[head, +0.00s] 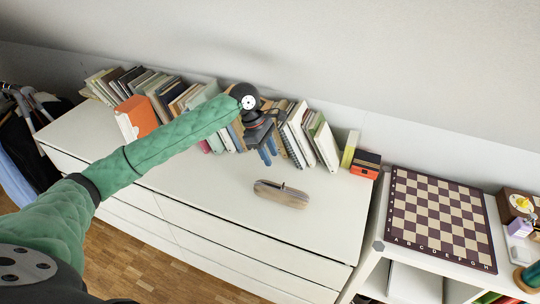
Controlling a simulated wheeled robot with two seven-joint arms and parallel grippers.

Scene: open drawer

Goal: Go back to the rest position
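My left arm, in a green quilted sleeve, reaches in from the lower left across the white dresser (215,190). My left gripper (268,153) hangs over the back part of the dresser top, in front of the row of books. Its two blue fingers look apart with nothing visible between them, so it appears open. My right gripper is not in view. The dresser's drawer fronts (190,225) look closed from here, though my arm hides part of the left side.
A wooden oval object (282,194) lies on the dresser top, right of the gripper. Books (316,140) line the wall, with an orange box (137,117) at left. A chessboard (437,217) lies on the right shelf unit. The dresser's front middle is clear.

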